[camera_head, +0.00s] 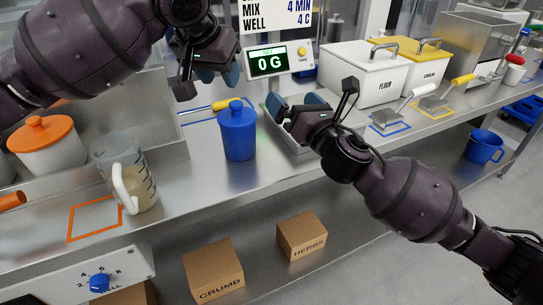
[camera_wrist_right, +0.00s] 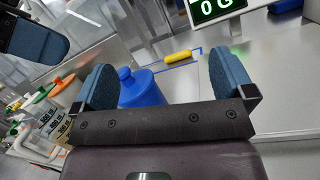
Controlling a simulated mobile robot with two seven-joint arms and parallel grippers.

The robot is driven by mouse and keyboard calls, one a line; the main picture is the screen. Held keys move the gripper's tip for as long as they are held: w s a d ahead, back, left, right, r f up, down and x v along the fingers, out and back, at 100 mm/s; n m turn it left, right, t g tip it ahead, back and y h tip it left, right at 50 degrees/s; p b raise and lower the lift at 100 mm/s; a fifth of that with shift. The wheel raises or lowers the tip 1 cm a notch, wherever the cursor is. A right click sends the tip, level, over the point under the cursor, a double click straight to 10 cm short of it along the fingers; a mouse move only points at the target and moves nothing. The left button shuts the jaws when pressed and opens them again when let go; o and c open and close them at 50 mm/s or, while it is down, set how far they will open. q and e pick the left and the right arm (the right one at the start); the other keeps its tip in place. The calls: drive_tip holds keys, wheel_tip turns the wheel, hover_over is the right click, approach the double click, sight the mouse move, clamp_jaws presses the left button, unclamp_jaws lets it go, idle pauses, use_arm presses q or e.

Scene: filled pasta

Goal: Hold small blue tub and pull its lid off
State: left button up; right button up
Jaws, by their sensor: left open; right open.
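The small blue tub (camera_head: 238,137) stands upright on the steel counter in the head view, with its knobbed blue lid (camera_head: 236,112) on top. In the right wrist view the tub (camera_wrist_right: 142,92) shows beyond the fingers, partly hidden by the left finger and the gripper body. My left gripper (camera_head: 212,76) is open and empty, above and a little left of the tub. My right gripper (camera_head: 294,106) is open and empty, to the right of the tub and apart from it. Its two blue finger pads (camera_wrist_right: 160,85) show wide apart in the right wrist view.
A measuring jug (camera_head: 143,190) and an orange-lidded pot (camera_head: 47,147) stand left of the tub. A scale display (camera_head: 268,62) reading 0 G is behind. A yellow-handled tool (camera_head: 226,104) lies behind the tub. Counter before the tub is clear.

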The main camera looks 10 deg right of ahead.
sight(248, 141)
drive_tip(key=s+a+f+n+g, duration=0.1)
drive_tip(key=a+f+n, duration=0.1)
drive_tip(key=f, duration=0.1)
drive_tip(key=s+a+f+n+g+y, duration=0.1)
drive_tip(key=s+f+n, duration=0.1)
drive_tip(key=f, duration=0.1)
drive_tip(key=s+a+f+n+g+y, duration=0.1)
drive_tip(key=a+f+n+g, duration=0.1)
drive_tip(key=f, duration=0.2)
drive_tip(key=shift+s+a, duration=0.25)
drive_tip(key=shift+a, duration=0.05)
drive_tip(key=x, duration=1)
drive_tip(key=shift+w+a, duration=0.1)
drive_tip(key=shift+a, duration=0.2)
drive_tip(key=c, duration=1)
